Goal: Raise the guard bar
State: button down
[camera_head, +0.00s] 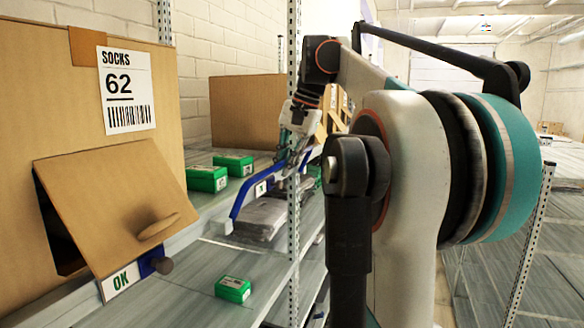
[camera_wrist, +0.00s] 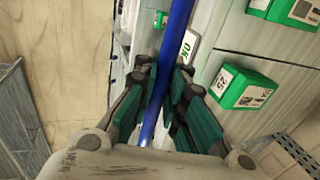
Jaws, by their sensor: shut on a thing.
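The guard bar is a blue bar (camera_head: 243,200) along the front of the shelf in the head view. It slants up from its lower left end toward my gripper (camera_head: 294,152). In the wrist view the blue bar (camera_wrist: 178,38) runs top to bottom between the fingers of my gripper (camera_wrist: 165,88). The fingers are closed around it. The far end of the bar is partly hidden behind my gripper and a perforated upright in the head view.
A large socks carton (camera_head: 80,95) with an angled flap (camera_head: 118,205) stands at left. Green boxes (camera_head: 207,179) lie on the shelf, with one (camera_head: 233,289) nearer. Grey folded packs (camera_head: 262,216) lie by the bar. A perforated metal upright (camera_head: 293,90) stands close to my gripper.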

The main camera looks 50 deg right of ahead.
jog(key=w+g, duration=0.1)
jog(key=w+a+r+g+h, duration=0.1)
jog(key=g, duration=0.1)
jog(key=w+g+h, duration=0.1)
jog(key=g, duration=0.1)
jog(key=shift+w+a+r, duration=0.15)
jog(key=shift+w+a, duration=0.1)
jog(key=shift+w, duration=0.1)
dwell(0.4)
jog(key=c, duration=1.6)
grip_release()
jog(key=shift+w, duration=0.1)
